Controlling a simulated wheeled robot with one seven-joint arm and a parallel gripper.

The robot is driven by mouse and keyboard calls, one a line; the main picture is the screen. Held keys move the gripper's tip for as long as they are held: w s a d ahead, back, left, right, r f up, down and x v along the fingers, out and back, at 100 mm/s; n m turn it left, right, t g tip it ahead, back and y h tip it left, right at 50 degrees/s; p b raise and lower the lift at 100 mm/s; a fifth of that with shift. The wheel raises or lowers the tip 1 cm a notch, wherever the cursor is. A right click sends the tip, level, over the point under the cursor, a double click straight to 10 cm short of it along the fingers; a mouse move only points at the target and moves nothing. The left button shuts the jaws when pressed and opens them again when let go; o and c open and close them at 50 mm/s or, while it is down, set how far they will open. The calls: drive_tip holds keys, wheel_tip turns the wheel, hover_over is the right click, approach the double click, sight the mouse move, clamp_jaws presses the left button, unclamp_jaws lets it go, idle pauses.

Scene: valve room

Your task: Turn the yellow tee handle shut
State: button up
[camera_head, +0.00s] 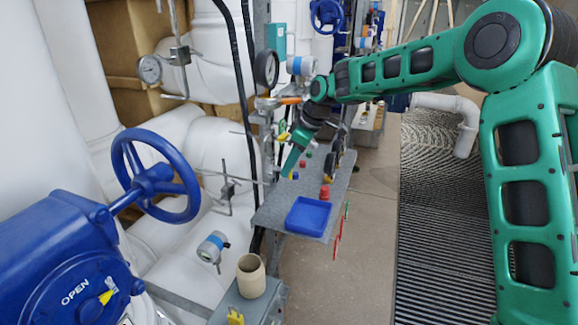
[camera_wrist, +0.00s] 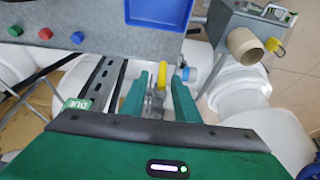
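In the wrist view, a small upright yellow piece (camera_wrist: 161,77), which looks like the tee handle, shows between the two green fingers of my gripper (camera_wrist: 160,92). The fingers are open, with a visible gap on each side of the yellow piece. I cannot tell how far in depth they are from it. Metal fittings below it are partly hidden by the gripper. In the head view, my gripper (camera_head: 287,170) points down beside the grey shelf, near the pipes; a small yellow part (camera_head: 282,127) shows close to it.
A blue tray (camera_head: 308,216) sits on the grey shelf (camera_head: 262,217), with small coloured knobs behind it. A blue handwheel (camera_head: 155,178) stands left. Open floor lies right of the shelf.

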clamp_jaws()
drive_tip(key=shift+d, duration=0.1)
drive_tip(key=shift+w, duration=0.2)
drive_tip(key=shift+w+d+f+m+g+y, duration=0.3)
drive_tip(key=shift+g+y, duration=0.5)
drive_tip(key=shift+g, duration=0.9)
drive_tip(key=shift+w+d+f+m+g+y, duration=0.15)
drive_tip(key=shift+w+m+g+y, duration=0.4)
drive_tip(key=shift+g, duration=1.15)
drive_tip(key=shift+w+d+f+m+g+y, duration=0.15)
drive_tip(key=shift+m+g+y, duration=0.4)
drive_tip(key=shift+g+y, duration=0.85)
drive_tip(key=shift+a+f+g+h, duration=0.1)
drive_tip(key=shift+f+g+h, duration=0.05)
drive_tip(key=shift+g+h, duration=0.25)
